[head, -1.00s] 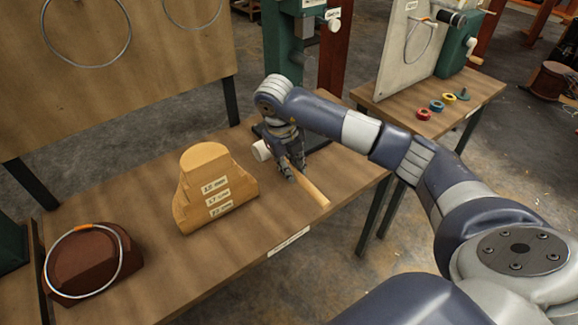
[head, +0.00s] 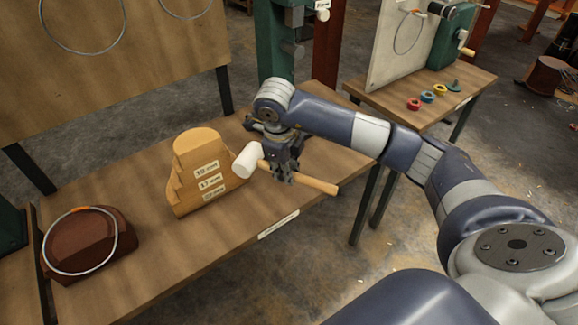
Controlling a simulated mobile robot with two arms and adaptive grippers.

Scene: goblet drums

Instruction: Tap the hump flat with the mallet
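The mallet has a white head (head: 247,160) and a wooden handle (head: 318,185). My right gripper (head: 284,176) is shut around the handle and holds the mallet, apparently just above the table. A metal hoop (head: 116,236) rests tilted on a dark red-brown block (head: 88,243) at the table's left end. An orange stretch (head: 80,209) shows at the hoop's top; whether it is a raised hump is too small to tell. The gripper is well to the right of the hoop. My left gripper is not in view.
A stepped wooden block with labels (head: 204,168) stands on the wooden table (head: 160,245) between hoop and mallet. A panel with hanging hoops (head: 75,90) rises behind. Another table (head: 385,97) at the upper right holds colored rings (head: 426,96). The front of the table is clear.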

